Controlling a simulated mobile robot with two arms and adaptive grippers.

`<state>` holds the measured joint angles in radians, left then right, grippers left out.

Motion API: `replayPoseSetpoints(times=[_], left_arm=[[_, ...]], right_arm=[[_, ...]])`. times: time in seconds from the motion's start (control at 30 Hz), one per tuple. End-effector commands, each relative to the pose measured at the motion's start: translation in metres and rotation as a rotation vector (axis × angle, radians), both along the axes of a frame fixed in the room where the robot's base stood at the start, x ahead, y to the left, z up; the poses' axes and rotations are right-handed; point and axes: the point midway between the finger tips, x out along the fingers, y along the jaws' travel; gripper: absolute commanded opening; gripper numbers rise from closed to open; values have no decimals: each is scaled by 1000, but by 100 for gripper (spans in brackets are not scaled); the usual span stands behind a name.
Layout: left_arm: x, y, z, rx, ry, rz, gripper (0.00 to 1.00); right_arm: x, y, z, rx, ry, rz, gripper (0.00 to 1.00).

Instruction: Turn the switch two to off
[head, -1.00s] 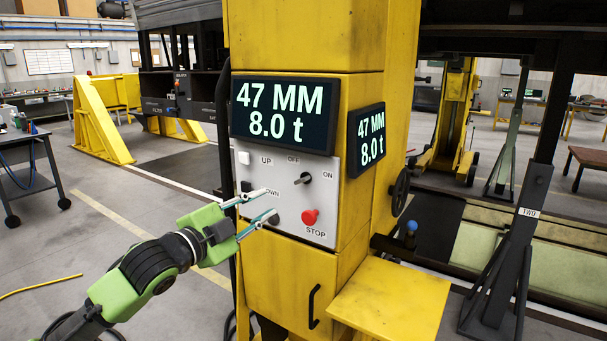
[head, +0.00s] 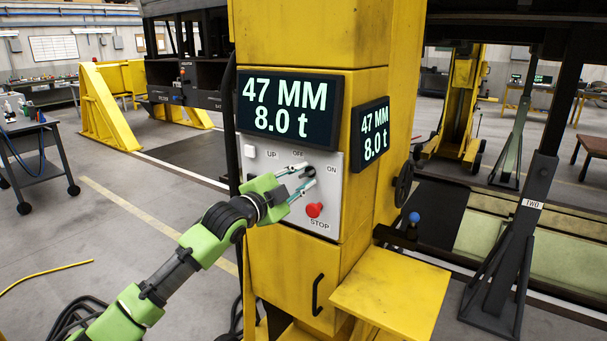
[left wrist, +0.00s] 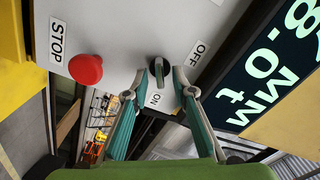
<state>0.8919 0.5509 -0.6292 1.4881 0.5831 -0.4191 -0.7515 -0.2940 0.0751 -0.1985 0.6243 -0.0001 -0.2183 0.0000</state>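The switch (head: 308,173) is a dark rotary knob on the grey control panel (head: 257,186) of the yellow column, between the labels OFF and ON. In the left wrist view the knob (left wrist: 160,73) has its grip bar lined up toward the ON label (left wrist: 156,98); the OFF label (left wrist: 197,53) is to its right. My left gripper (head: 307,176) is at the panel, its fingers partly apart on either side of the knob. In the left wrist view the fingertips (left wrist: 165,72) flank the grip bar; I cannot tell whether they touch it. My right gripper is out of view.
A red STOP button (head: 314,210) sits just below the switch, close to the lower finger. A display (head: 289,108) reading 47 MM and 8.0 t is above the panel. A yellow shelf (head: 391,292) juts out at lower right. A stand labelled TWO (head: 535,204) is at right.

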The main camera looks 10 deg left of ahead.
Motion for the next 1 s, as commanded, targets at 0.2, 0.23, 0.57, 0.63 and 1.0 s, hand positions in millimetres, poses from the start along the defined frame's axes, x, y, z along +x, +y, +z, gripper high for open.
replayPoseSetpoints(times=[0.2,0.23,0.57,0.63,1.0], left_arm=[[7,-3,-1,1,1,0,24],[7,-3,-1,1,1,0,24],[7,-3,-1,1,1,0,0],[6,-3,-1,1,1,0,0],[7,-3,0,-49,22,0,0]], right_arm=[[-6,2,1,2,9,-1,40],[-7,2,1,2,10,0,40],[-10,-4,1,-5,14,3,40],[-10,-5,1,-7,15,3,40],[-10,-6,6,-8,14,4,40]])
